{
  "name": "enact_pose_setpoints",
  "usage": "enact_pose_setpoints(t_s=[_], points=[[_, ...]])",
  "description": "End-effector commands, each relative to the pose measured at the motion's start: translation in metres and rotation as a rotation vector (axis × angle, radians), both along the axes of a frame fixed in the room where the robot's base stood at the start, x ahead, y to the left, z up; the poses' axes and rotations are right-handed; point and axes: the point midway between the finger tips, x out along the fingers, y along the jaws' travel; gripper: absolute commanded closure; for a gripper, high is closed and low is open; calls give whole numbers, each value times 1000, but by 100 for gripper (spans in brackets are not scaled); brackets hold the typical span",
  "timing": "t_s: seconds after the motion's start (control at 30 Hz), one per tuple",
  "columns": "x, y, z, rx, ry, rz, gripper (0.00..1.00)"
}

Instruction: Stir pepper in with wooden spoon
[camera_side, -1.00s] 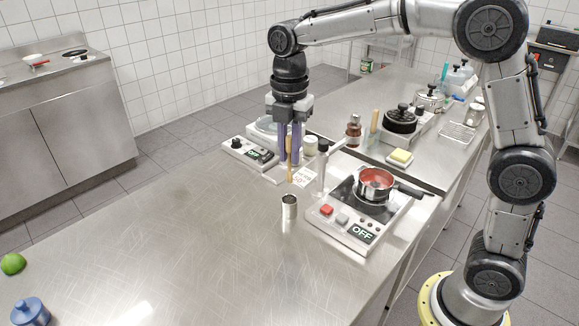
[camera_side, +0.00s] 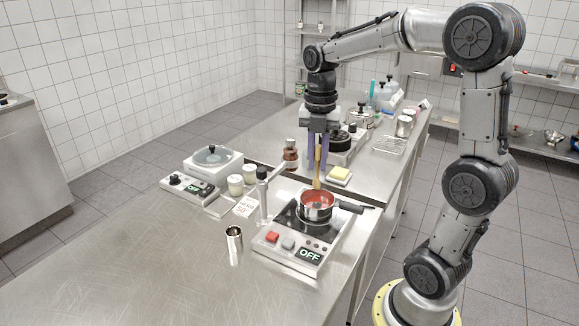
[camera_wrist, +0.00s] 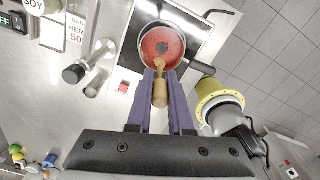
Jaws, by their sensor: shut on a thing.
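My gripper (camera_side: 318,168) points down above the pot, its purple fingers shut on the wooden spoon (camera_side: 318,176). The spoon hangs about upright, its lower end at the pot's rim in the side view. The small steel pot (camera_side: 314,211) holds red sauce and sits on the hot plate (camera_side: 283,241), whose display reads OFF. In the wrist view, the spoon (camera_wrist: 160,92) lies between the fingertips (camera_wrist: 159,84), and its end overlaps the near part of the pot (camera_wrist: 143,30). A dark patch of pepper (camera_wrist: 163,47) lies on the sauce. I cannot tell whether the spoon touches the sauce.
A tall steel cylinder with a black knob (camera_side: 262,196) stands close left of the hot plate. A steel cup (camera_side: 234,245) stands in front. The pot's dark handle (camera_side: 349,207) points right. The front-left counter is clear.

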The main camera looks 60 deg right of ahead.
Motion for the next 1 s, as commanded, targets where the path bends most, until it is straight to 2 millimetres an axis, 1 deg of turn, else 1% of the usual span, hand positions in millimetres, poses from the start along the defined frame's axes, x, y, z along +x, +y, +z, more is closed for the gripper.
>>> enact_pose_setpoints(t_s=[0.1, 0.27, 0.8, 1.0], points=[[-3, -6, 1, -2, -5, -22, 100], [-3, -6, -6, -1, -3, -24, 100], [-2, -6, -44, -1, -3, -22, 100], [-2, -6, -55, -2, -4, -22, 100]])
